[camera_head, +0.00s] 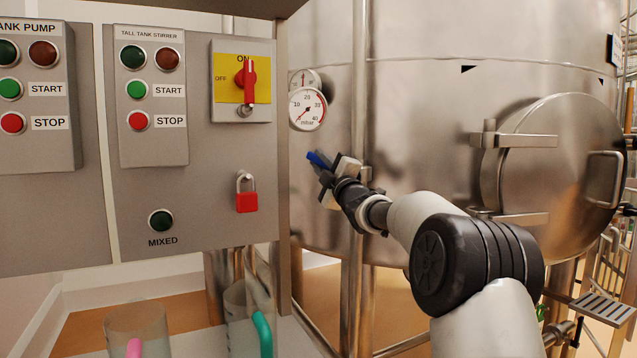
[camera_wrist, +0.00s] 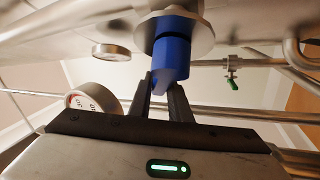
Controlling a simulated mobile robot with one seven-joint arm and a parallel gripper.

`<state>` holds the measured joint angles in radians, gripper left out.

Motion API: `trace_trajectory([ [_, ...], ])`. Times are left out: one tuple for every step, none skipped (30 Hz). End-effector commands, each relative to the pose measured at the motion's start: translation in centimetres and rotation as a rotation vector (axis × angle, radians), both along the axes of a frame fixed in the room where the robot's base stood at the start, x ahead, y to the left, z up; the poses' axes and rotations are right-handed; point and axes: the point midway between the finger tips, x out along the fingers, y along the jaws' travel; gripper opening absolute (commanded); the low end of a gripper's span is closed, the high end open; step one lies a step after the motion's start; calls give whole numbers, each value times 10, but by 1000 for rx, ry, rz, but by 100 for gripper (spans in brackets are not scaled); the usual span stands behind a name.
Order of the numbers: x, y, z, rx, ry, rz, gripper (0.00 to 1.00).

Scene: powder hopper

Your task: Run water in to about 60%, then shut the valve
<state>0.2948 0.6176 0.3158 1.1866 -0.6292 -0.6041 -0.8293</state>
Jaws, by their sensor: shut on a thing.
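A blue valve handle (camera_head: 318,159) stands out from the steel tank (camera_head: 430,110), below the gauges in the head view. In the wrist view the blue handle (camera_wrist: 171,48) hangs from a round steel flange (camera_wrist: 200,38). My gripper (camera_head: 328,178) is at the handle, and its dark fingers (camera_wrist: 168,88) are shut on the handle's lower end in the wrist view. The mbar dial (camera_head: 307,108) shows a scale up to 40; its needle seems to point to the lower left. The water itself is not visible inside the closed tank.
A grey control panel (camera_head: 200,220) with buttons, a red rotary switch (camera_head: 248,82) by ON and a red padlock (camera_head: 246,200) stands left of my arm. A round hatch (camera_head: 560,165) is on the right. Two clear jugs (camera_head: 137,325) stand at the bottom left.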

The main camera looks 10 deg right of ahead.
Motion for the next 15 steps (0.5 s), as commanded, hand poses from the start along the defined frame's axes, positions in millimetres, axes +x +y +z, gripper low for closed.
trace_trajectory([
  [0, 0, -1, 5, -4, 1, 0],
  [0, 0, -1, 8, -5, 1, 0],
  [0, 0, 0, 9, -5, 0, 0],
  [0, 0, 1, 10, -5, 1, 0],
  [0, 0, 1, 10, -5, 1, 0],
  [0, 0, 1, 10, -5, 1, 0],
  [0, 0, 1, 10, -4, 1, 0],
  [0, 0, 1, 9, -5, 1, 0],
  [0, 0, 1, 9, -5, 1, 0],
  [0, 0, 1, 9, -5, 1, 0],
  [0, 0, 1, 9, -5, 1, 20],
  [0, 0, 1, 9, -5, 1, 27],
  [0, 0, 1, 9, -5, 1, 32],
  [0, 0, 1, 9, -5, 1, 36],
  [0, 0, 1, 9, -5, 1, 36],
])
